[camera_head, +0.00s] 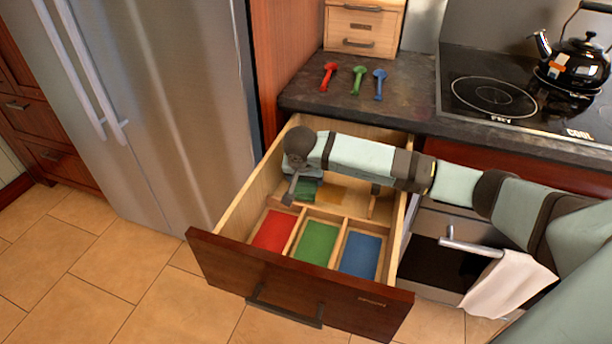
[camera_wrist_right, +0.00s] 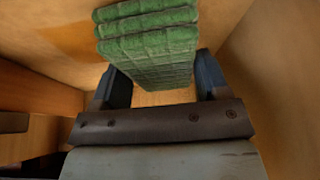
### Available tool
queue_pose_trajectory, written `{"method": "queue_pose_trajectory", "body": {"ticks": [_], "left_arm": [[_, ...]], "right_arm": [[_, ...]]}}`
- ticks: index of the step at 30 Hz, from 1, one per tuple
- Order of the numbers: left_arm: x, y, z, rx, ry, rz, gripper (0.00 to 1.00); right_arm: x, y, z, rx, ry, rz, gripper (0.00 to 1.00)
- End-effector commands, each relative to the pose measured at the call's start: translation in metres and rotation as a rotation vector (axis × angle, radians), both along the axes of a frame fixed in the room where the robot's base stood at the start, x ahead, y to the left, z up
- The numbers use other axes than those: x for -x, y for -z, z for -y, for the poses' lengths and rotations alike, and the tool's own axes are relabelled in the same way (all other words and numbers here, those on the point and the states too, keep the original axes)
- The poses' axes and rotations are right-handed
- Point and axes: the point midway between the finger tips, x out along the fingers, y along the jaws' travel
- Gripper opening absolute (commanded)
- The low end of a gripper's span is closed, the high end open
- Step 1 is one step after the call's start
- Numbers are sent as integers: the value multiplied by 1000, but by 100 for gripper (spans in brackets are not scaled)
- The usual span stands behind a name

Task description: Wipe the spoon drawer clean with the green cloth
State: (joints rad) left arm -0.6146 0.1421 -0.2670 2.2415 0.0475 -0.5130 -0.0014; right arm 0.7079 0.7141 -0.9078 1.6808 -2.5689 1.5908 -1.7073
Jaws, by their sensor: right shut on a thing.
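The spoon drawer (camera_head: 228,212) is pulled open below the counter. Its front part has red (camera_head: 273,231), green (camera_head: 316,242) and blue (camera_head: 360,254) compartments; an undivided section lies behind them. My right gripper (camera_wrist_right: 158,88) reaches down into that back section and is shut on the folded green cloth (camera_wrist_right: 148,45). In the head view the cloth (camera_head: 306,190) shows partly beneath my wrist. A brownish-orange stain (camera_head: 332,196) lies on the drawer floor right of the cloth; a stain (camera_wrist_right: 70,38) also shows in the wrist view. My left gripper is not in view.
Red (camera_head: 328,77), green (camera_head: 358,80) and blue (camera_head: 380,84) spoons lie on the dark counter (camera_head: 415,120). A kettle (camera_head: 580,62) stands on the stove at right. A white towel (camera_head: 508,284) hangs on the oven handle. The fridge (camera_head: 180,100) stands left of the drawer.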

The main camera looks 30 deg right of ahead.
Motion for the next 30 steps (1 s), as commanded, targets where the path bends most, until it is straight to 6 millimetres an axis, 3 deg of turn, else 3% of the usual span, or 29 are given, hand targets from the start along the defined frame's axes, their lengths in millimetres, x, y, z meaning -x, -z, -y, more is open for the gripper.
{"method": "queue_pose_trajectory", "body": {"ticks": [23,30], "left_arm": [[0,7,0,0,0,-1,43],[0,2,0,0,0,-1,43]], "right_arm": [[0,10,1,0,0,0,49],[9,8,9,1,0,0,49]]}}
